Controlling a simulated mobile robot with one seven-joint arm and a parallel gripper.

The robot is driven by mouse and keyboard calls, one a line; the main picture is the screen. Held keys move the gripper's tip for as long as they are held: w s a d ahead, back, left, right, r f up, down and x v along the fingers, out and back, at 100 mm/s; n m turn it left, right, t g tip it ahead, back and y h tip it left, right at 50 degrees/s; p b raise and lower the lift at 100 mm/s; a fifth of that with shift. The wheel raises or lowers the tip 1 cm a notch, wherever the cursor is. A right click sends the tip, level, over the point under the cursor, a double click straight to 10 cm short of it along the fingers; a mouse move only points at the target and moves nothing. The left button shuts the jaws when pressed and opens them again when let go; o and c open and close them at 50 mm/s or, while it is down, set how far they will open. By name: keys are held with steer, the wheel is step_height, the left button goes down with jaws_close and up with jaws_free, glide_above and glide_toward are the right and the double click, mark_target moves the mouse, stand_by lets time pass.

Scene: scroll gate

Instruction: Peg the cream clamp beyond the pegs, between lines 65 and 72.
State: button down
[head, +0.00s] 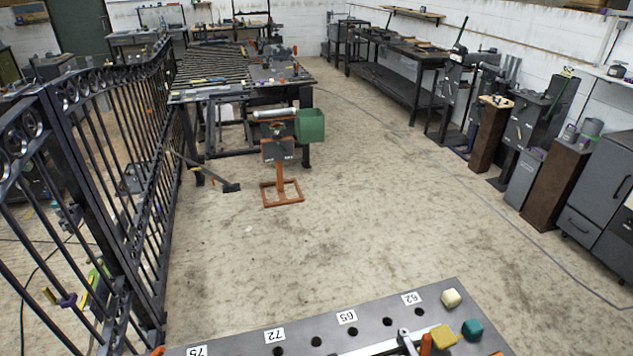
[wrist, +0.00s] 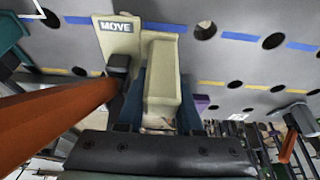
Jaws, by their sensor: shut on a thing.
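In the wrist view my gripper (wrist: 161,108) has its two dark blue fingers on either side of a cream block, the grip of the cream clamp (wrist: 162,75). A cream plate of the clamp with a MOVE label (wrist: 117,28) shows just beyond, close over the grey bench top; whether it touches is unclear. The grey bench top (head: 320,318) has dark holes and white labels 75, 72 (head: 274,335), 65 (head: 347,317) and 62. A cream block (head: 451,298) lies near 62; I cannot tell whether it belongs to the clamp. My gripper is not clearly visible in the head view.
A yellow block (head: 443,337) and a teal block (head: 473,328) sit by a grey lever (head: 405,341) and an orange piece (head: 426,345). An orange bar (wrist: 55,112) passes close left of my fingers.

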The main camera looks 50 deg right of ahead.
steer(key=shift+w+d+f+b, duration=0.1)
steer(key=shift+f+b, duration=0.85)
steer(key=shift+f, duration=0.3)
stand_by(0.3)
steer(key=c, duration=0.5)
jaws_free()
steer(key=shift+s+a+f, duration=0.2)
steer(key=shift+s+f, duration=0.05)
steer(key=shift+f, duration=0.05)
steer(key=v, duration=1.3)
steer(key=shift+w+d+r, duration=0.1)
steer(key=shift+w+r, duration=0.1)
